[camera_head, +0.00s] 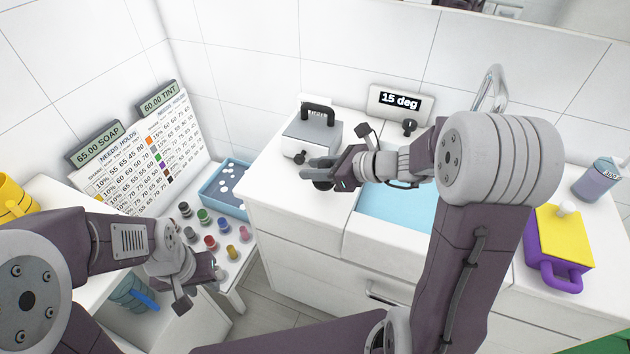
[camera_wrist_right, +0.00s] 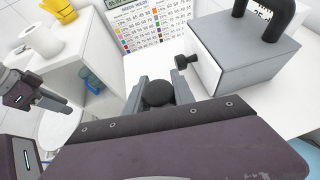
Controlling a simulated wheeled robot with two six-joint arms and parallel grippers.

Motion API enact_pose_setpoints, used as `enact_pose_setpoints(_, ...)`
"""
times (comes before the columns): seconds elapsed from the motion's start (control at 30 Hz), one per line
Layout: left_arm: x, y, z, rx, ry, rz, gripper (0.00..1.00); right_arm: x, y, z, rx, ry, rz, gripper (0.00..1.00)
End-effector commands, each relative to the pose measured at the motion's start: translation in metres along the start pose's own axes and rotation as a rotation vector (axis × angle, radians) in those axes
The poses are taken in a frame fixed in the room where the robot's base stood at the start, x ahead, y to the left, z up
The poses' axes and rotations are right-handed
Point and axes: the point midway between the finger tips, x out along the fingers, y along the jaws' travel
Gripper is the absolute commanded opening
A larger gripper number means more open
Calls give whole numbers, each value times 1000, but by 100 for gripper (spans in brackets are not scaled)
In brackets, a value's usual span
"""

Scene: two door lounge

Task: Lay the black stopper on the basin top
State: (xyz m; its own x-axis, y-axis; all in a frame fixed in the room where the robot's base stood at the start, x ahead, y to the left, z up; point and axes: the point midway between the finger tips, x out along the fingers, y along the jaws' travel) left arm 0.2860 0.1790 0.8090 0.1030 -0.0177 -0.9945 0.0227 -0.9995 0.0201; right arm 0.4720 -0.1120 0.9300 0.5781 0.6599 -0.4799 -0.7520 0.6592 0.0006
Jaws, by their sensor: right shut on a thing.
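My right gripper (camera_head: 322,172) is shut on the black stopper (camera_head: 323,185), just in front of the grey-white box and left of the basin. In the right wrist view the stopper (camera_wrist_right: 158,93) shows as a dark round knob between the two fingers. The basin (camera_head: 375,235) is set in the white counter and holds light blue water; my right arm hides part of it. The basin top (camera_head: 295,198) is the white surface around it, with a bare part under the gripper. My left gripper (camera_head: 200,287) is open and empty, low at the left near the small bottle stand.
A box with a black handle (camera_head: 312,138) stands behind the right gripper. A "15 deg" display (camera_head: 400,101) is at the back. A yellow and purple container (camera_head: 560,240) and a bottle (camera_head: 597,180) stand right. Several small coloured pots and a blue tray (camera_head: 222,200) are left.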

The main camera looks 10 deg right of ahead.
Motion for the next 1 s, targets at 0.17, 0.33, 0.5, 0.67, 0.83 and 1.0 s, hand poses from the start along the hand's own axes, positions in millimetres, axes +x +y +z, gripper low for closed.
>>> enact_pose_setpoints(0.17, 15, 0, 2, 0, 0, 0, 36, 16, 0, -30, 5, 2, 2, 0)
enact_pose_setpoints(0.33, 16, 0, 2, 0, 0, 0, 36, 18, 0, -35, 1, 0, 0, 0)
enact_pose_setpoints(0.5, 16, 0, 2, 0, 0, 0, 36, 18, 0, -35, 1, 0, 0, 0)
enact_pose_setpoints(0.67, 19, 0, 2, 0, 0, 0, 36, 20, 0, -38, 1, 0, 0, 38)
enact_pose_setpoints(0.83, 18, 0, 2, 0, 0, 0, 36, 20, 0, -38, 1, 0, 0, 52)
enact_pose_setpoints(1.0, 18, 0, 2, 0, 0, 0, 36, 19, 0, -37, 1, 0, 0, 52)
